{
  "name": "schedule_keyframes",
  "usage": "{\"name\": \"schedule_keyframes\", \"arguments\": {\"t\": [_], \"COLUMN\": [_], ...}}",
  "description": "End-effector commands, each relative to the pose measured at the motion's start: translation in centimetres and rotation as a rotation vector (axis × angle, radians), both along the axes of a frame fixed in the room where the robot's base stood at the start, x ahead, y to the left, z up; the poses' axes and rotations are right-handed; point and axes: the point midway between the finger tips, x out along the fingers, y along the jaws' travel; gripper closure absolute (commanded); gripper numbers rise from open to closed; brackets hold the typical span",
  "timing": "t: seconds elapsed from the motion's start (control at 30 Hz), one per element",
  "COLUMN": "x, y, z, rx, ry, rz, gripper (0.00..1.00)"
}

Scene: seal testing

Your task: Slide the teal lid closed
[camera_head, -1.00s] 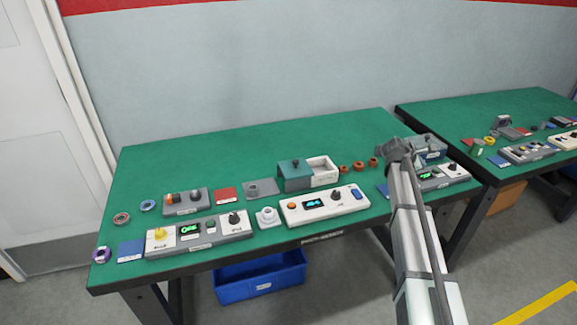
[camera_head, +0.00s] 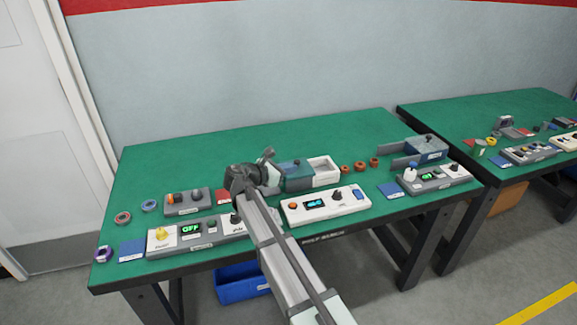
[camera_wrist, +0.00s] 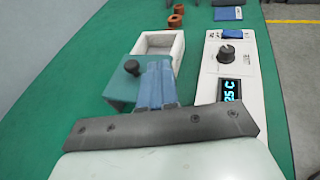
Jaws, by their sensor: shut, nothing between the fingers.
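The white box (camera_head: 326,168) stands near the middle of the green table, its right part open and empty. The teal lid (camera_head: 301,181) covers its left part, with a small dark knob on top. In the wrist view, the lid (camera_wrist: 120,92) and its knob (camera_wrist: 132,67) are beside the fingers, and the open part of the box (camera_wrist: 160,42) lies beyond. My gripper (camera_wrist: 158,68) has its blue fingers shut together with nothing between them. It is at the lid's left side in the head view and partly overlaps it. I cannot tell whether it touches the lid.
A white control panel (camera_head: 332,209) with a display and knob stands in front of the box. Several brown rings (camera_head: 360,167) lie to its right. A dark blue box (camera_head: 428,148) stands farther right. The table behind the box is clear.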

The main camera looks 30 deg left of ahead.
Motion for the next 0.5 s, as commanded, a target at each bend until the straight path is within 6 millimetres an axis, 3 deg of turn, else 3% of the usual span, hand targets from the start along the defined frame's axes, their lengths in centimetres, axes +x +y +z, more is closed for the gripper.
{"name": "schedule_keyframes", "arguments": {"t": [0.03,0.2,0.33,0.5], "x": [-1.7,-5.6,-7.2,-7.0], "y": [1.8,5.5,6.9,7.1], "z": [-0.3,-0.7,-0.9,-1.0], "rx": [-0.022,-0.073,-0.093,-0.098], "ry": [-0.013,-0.055,-0.073,-0.079], "rz": [0.027,0.089,0.112,0.119], "gripper": [1.0,1.0,1.0,1.0]}}
